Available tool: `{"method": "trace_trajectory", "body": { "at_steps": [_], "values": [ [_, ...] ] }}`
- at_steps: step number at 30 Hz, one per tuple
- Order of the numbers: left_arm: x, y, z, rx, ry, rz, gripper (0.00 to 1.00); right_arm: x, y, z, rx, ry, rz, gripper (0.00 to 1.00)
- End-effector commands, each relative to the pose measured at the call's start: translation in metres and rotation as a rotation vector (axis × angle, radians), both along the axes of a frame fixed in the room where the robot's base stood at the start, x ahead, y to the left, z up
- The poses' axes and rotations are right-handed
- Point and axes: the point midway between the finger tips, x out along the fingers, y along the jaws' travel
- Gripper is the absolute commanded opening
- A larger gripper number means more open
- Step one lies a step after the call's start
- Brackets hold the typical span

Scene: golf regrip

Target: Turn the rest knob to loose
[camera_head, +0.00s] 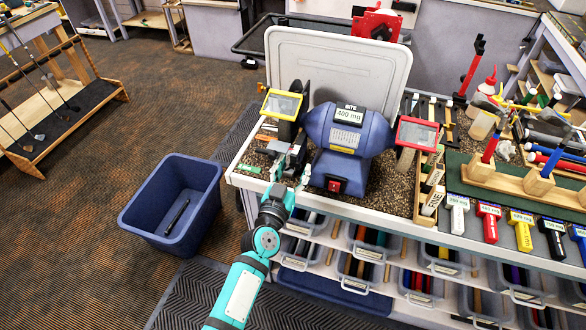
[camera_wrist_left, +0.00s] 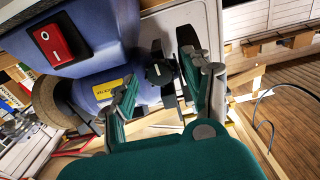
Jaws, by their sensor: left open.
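The blue bench grinder (camera_head: 349,140) stands on the workbench, and it also shows in the wrist view (camera_wrist_left: 90,85). A black lobed rest knob (camera_wrist_left: 160,72) sits on a dark bracket beside the grinder's wheel end. In the wrist view my left gripper (camera_wrist_left: 163,82) is open, with one finger on each side of the knob. I cannot tell whether either finger touches it. In the head view my left gripper (camera_head: 290,168) is at the grinder's left end, in front of the left wheel, and the knob cannot be made out there. My right gripper is not in view.
The grinder's red switch (camera_head: 335,184) is just right of my gripper. A yellow-framed shield (camera_head: 282,104) is above it. A blue bin (camera_head: 174,203) stands on the floor at left. Storage trays fill the shelves below.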

Motion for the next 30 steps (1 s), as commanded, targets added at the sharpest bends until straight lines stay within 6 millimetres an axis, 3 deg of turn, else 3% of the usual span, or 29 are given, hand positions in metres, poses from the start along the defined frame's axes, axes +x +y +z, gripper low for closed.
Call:
{"method": "trace_trajectory", "body": {
  "at_steps": [2, 14, 20, 30],
  "values": [
    [0.000, 0.000, 0.000, 0.000, 0.000, 0.000, 0.51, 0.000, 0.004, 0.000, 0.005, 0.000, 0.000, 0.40],
    [0.000, 0.000, 0.000, 0.000, 0.000, 0.000, 0.00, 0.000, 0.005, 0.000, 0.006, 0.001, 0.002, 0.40],
    [0.000, 0.001, 0.000, -0.048, 0.015, 0.000, 0.00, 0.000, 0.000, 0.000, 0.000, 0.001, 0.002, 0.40],
    [0.000, 0.001, 0.000, -0.391, 0.126, 0.000, 0.00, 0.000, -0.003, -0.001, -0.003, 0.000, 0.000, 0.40]
  ]
}}
